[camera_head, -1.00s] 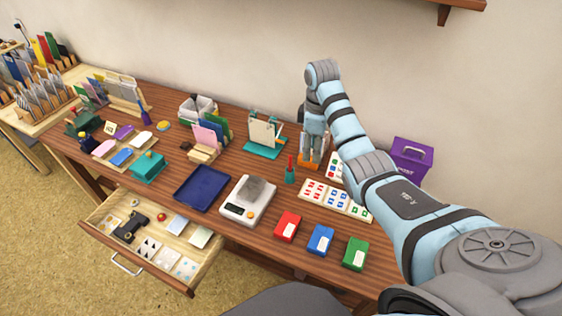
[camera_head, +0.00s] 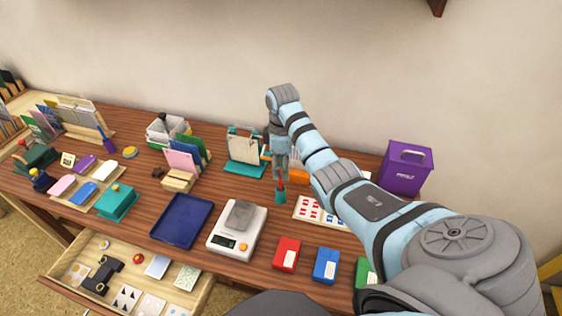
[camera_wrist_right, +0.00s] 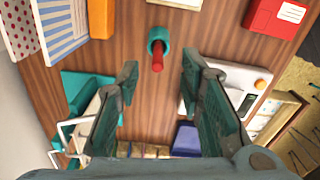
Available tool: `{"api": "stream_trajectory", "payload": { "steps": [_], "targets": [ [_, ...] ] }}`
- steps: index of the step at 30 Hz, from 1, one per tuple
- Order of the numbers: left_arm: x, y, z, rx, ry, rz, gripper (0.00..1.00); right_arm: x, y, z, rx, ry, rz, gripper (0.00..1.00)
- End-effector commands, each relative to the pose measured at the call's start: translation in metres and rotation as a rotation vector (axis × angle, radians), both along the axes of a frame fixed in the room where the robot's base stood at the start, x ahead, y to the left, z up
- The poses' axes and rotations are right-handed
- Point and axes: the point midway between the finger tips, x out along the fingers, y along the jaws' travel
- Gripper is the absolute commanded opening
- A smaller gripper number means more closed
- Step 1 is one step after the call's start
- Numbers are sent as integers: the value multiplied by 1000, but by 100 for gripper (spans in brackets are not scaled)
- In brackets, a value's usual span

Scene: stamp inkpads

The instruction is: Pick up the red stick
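The red stick (camera_wrist_right: 157,58) stands upright in a small teal holder (camera_wrist_right: 158,36) on the table. In the head view the red stick (camera_head: 281,183) shows just below my right gripper (camera_head: 280,172), in its teal holder (camera_head: 280,197). In the right wrist view my right gripper (camera_wrist_right: 158,85) is open, its two fingers wide apart. The stick shows between and beyond the fingertips, and neither finger touches it. My left gripper is not in view.
A white scale (camera_head: 237,231) with a grey lump stands left of the holder. A teal stand (camera_head: 245,168) is behind it. A card of stamped marks (camera_head: 310,210) lies to its right. Red (camera_head: 287,254) and blue boxes (camera_head: 326,266) lie in front.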

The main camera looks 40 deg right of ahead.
Motion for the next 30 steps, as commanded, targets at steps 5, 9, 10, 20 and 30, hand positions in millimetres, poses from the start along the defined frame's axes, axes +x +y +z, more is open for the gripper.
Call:
{"api": "stream_trajectory", "payload": {
  "steps": [5,9,10,20,30],
  "targets": [
    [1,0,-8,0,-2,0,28,0,1,-37,1,4,-1,34],
    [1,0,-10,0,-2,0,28,1,1,-47,-1,1,0,34],
    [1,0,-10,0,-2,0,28,1,1,-47,-1,1,0,34],
    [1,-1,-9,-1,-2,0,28,1,1,-46,-1,1,0,1],
    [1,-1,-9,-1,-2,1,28,1,1,-45,0,0,0,0]
  ]
}}
